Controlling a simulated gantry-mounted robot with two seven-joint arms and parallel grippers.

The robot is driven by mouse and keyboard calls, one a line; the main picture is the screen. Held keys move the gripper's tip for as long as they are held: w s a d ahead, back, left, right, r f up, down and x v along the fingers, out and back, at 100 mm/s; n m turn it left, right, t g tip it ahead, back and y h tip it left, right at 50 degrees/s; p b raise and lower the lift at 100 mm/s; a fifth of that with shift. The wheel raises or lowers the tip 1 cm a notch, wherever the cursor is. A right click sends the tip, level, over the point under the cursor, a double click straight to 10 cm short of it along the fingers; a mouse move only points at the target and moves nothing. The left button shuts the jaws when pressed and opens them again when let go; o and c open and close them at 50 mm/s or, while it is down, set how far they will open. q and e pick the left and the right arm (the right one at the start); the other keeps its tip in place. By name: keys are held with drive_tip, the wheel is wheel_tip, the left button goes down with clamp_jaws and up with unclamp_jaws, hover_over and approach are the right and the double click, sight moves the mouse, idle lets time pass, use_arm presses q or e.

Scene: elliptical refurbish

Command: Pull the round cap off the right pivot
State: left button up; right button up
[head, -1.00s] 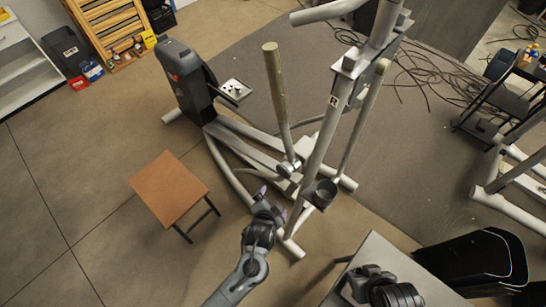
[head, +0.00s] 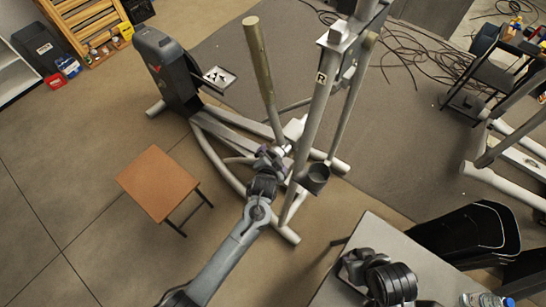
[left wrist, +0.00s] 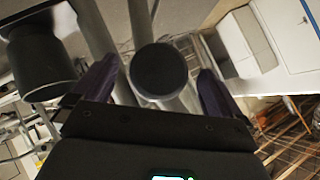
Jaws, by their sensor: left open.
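In the left wrist view a dark round cap (left wrist: 158,70) faces the camera on the end of a grey tube. It lies between the two purple fingers of my left gripper (left wrist: 158,78), with a gap on each side. I cannot tell whether the fingertips reach past its rim. In the head view my left gripper (head: 271,156) is at the right pivot of the grey elliptical (head: 318,110), at the foot of its long handle (head: 259,65), and hides the cap. The upright bears an "R" label (head: 321,78).
A dark cup holder (head: 314,178) sits close right of my left gripper; a dark cylinder (left wrist: 40,62) fills the wrist view's left. A brown-topped stool (head: 157,183) stands left.

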use_arm(q)
drive_tip(key=shift+x, duration=1.1)
drive_tip(key=shift+c, duration=0.3)
drive_tip(key=c, duration=1.5)
